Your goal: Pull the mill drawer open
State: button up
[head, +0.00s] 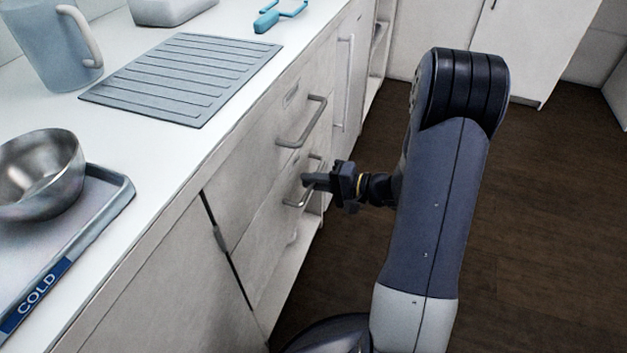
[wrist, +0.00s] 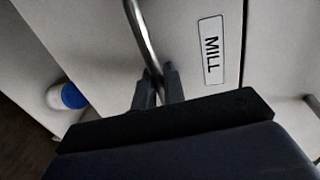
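The mill drawer front (head: 266,235) is pale and sits below another drawer in the counter. In the wrist view its white label reads MILL (wrist: 211,49). Its curved metal handle (head: 296,202) also shows in the wrist view (wrist: 141,32). My gripper (head: 308,181) is at this handle. In the wrist view the two dark fingers (wrist: 158,82) stand close on either side of the bar, with the bar between them. The drawer front looks about level with the front above it; no clear gap shows. My gripper hides part of the handle.
The upper drawer's handle (head: 303,122) sticks out just above. A white thing with a blue end (wrist: 66,97) lies below the drawer. The counter holds a ribbed grey mat (head: 185,78), a metal bowl (head: 40,170) and a jug (head: 55,45). Dark floor (head: 540,220) at right is clear.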

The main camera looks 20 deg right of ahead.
grip_shut()
